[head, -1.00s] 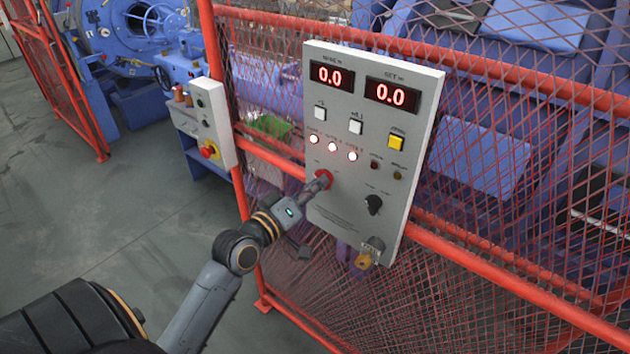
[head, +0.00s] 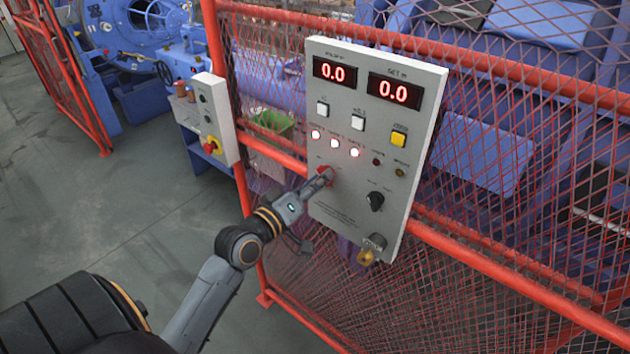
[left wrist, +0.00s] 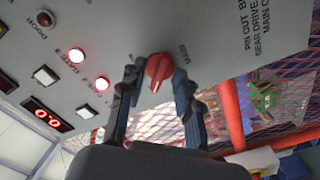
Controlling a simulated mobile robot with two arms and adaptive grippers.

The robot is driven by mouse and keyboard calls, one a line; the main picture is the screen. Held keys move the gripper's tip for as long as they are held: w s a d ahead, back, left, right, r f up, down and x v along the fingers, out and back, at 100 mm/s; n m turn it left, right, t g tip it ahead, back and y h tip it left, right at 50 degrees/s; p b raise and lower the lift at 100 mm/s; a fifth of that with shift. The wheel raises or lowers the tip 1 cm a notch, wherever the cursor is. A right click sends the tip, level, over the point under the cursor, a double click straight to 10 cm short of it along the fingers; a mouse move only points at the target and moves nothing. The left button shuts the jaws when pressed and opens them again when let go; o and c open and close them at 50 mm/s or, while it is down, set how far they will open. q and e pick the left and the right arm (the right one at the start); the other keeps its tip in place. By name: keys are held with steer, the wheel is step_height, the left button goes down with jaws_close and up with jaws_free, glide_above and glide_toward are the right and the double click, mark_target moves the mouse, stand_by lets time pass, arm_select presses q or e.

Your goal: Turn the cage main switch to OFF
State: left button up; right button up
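The grey control panel (head: 345,215) hangs on the red mesh fence. Its red main switch knob (head: 323,174) is low on the left side, below three lit lamps, partly hidden by my left gripper (head: 318,182). In the left wrist view the red knob (left wrist: 160,69) sits between the two dark fingertips of my left gripper (left wrist: 158,78), with a pale pointer line on its face. The fingers stand apart, one on each side of the knob; a narrow gap seems to show, but contact is unclear. The switch lettering is too small to read fully. My right gripper is not in view.
Beside the knob is a black selector (head: 375,201), with a key switch (head: 370,247) below it. A smaller box with a red emergency button (head: 211,146) stands to the left. The red fence rail (head: 480,263) runs behind the panel. The floor at left is clear.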

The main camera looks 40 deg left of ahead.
arm_select(q)
steer(key=s, duration=1.2)
steer(key=shift+a, duration=0.45)
steer(key=a+f+g+y+b, duration=0.1)
steer(key=a+f+g, duration=0.1)
steer(key=f, duration=1)
steer(key=a+f+g+y+b, duration=0.1)
steer(key=a+f+g, duration=0.1)
steer(key=f, duration=1)
steer(key=s+d+f+m+g+b, duration=0.1)
steer(key=s+f+g, duration=0.15)
steer(key=f, duration=0.65)
steer(key=s+d+f+m+g+b, duration=0.1)
steer(key=s+d+f+g, duration=0.15)
steer(key=f, duration=0.65)
steer(key=s+d+f+m+g+b, duration=0.1)
steer(key=s+d+f+m+g, duration=0.3)
steer(key=s+f, duration=0.9)
steer(key=s+d+f+m+g+b, duration=0.2)
steer(key=s+d+f+m+g, duration=0.2)
steer(key=s+f, duration=1)
steer(key=shift+d+f+m+h, duration=0.15)
steer(key=shift+d+m+h, duration=0.25)
steer(key=shift+d, duration=0.75)
steer(key=shift+a, duration=0.1)
